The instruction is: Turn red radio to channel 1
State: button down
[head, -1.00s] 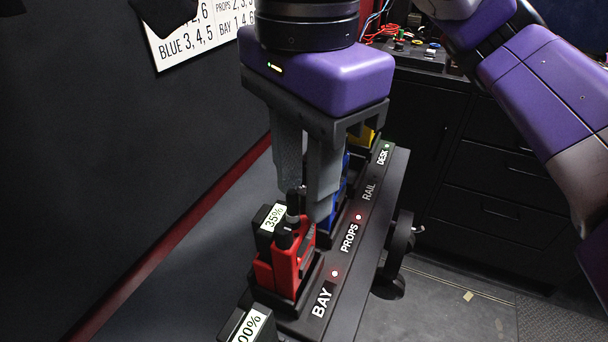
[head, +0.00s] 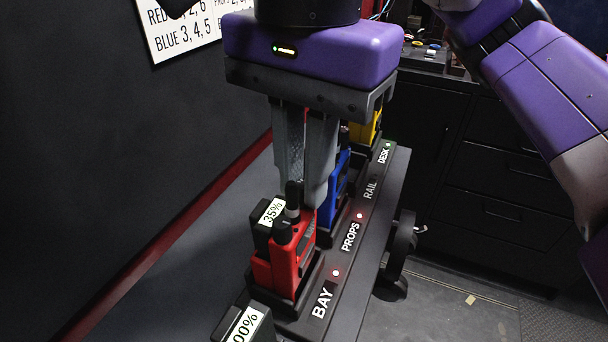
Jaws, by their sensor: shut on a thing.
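The red radio (head: 285,267) stands upright in the charger slot by the BAY label. It has black knobs on top, and its channel marks are too small to read. My gripper (head: 304,203) points down over the radio's far top corner. Its grey fingers are shut on a black knob (head: 293,201) on top of the radio; the fingers hide part of it.
The black charger rack (head: 342,300) also holds a blue radio (head: 337,195) by PROPS and a yellow radio (head: 364,127) farther back. Black battery blocks (head: 243,325) with percent labels stand at the left. A wall sign (head: 178,35) lists channels.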

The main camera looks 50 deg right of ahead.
jog(key=shift+n, duration=2.1)
jog(key=c, duration=1.4)
grip_release()
notch_tip(320, 180, up, 8)
jog(key=shift+f+p, duration=0.1)
jog(key=shift+p, duration=0.65)
jog(key=shift+s+d, duration=0.1)
